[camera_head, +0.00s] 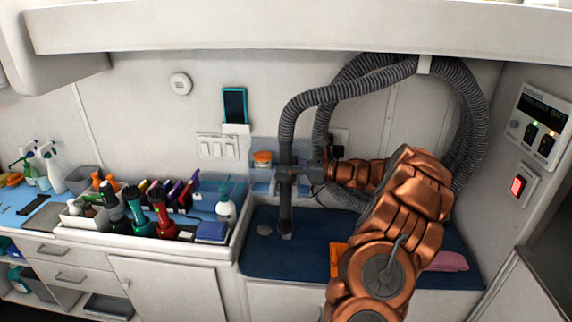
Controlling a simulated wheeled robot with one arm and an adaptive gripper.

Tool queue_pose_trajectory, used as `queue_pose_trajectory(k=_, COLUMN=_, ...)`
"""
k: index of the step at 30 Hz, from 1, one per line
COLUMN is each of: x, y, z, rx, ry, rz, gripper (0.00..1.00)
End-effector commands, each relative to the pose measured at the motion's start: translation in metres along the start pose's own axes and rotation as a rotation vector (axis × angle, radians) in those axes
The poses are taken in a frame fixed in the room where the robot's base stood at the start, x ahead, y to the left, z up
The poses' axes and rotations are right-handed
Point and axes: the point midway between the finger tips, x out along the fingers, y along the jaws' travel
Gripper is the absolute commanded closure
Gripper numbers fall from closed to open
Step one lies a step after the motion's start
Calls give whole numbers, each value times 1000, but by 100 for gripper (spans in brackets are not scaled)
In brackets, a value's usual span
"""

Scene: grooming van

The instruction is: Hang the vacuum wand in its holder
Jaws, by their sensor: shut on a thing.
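The vacuum wand (286,205) is a dark grey upright tube above the blue counter mat, with its lower nozzle near the mat. A ribbed grey hose (320,97) runs from its top and loops up along the back wall. My gripper (290,173) is shut on the middle of the wand, reaching in from the right with my copper arm. Whether the nozzle touches the mat, I cannot tell. I cannot make out the wand's holder for certain; my arm and the hose cover part of the wall.
A white bin of grooming tools (150,240) stands left of the wand. A small wall shelf (262,180) is behind the wand. An orange item (337,258) and a pink cloth (447,262) lie on the blue mat (262,252).

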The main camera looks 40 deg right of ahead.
Motion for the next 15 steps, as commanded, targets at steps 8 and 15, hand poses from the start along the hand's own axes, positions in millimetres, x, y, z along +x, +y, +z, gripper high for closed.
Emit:
queue_pose_trajectory(k=8, x=0, y=0, z=1, rx=-1, ry=-1, rz=0, gripper=46)
queue_pose_trajectory(k=15, x=0, y=0, z=1, rx=0, ry=0, rz=0, gripper=32)
